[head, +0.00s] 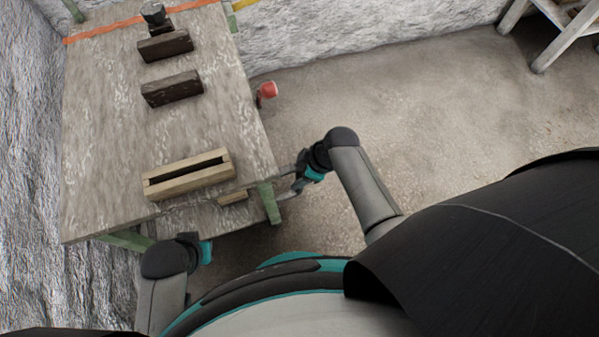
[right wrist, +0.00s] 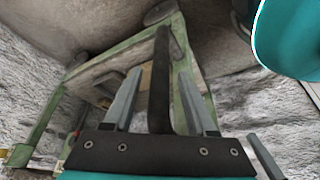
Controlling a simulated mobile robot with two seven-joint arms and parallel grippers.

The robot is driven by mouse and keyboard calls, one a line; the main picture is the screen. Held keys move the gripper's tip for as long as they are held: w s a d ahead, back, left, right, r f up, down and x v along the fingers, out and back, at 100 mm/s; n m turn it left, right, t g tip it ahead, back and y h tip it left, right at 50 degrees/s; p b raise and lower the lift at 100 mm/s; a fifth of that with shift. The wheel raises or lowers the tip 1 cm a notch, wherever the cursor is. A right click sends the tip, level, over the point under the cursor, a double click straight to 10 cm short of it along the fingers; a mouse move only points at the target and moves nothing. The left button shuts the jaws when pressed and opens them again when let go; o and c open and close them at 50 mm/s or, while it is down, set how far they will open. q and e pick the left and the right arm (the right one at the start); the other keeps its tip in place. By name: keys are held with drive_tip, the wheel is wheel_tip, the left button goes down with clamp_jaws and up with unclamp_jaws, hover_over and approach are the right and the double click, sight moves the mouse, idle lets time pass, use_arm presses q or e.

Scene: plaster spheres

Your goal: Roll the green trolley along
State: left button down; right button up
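The green trolley (head: 110,140) stands at the left of the head view, with a worn wooden top, green legs and a lower shelf. Its green frame (right wrist: 43,122) and two wheels show in the right wrist view. My right gripper (head: 286,182) is at the trolley's near right corner, beside a green leg. Its fingers are apart. A dark bar (right wrist: 160,85) lies between them in the right wrist view, with gaps on both sides. My left gripper (head: 190,240) is at the trolley's near edge; its fingers do not show clearly.
On the top are a wooden box (head: 190,187), two dark blocks (head: 172,88) (head: 165,46) and a small dark item (head: 154,14). A red object (head: 267,90) is at the right side. A rough wall (head: 360,30) is behind.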

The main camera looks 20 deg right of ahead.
clamp_jaws()
idle(1.3)
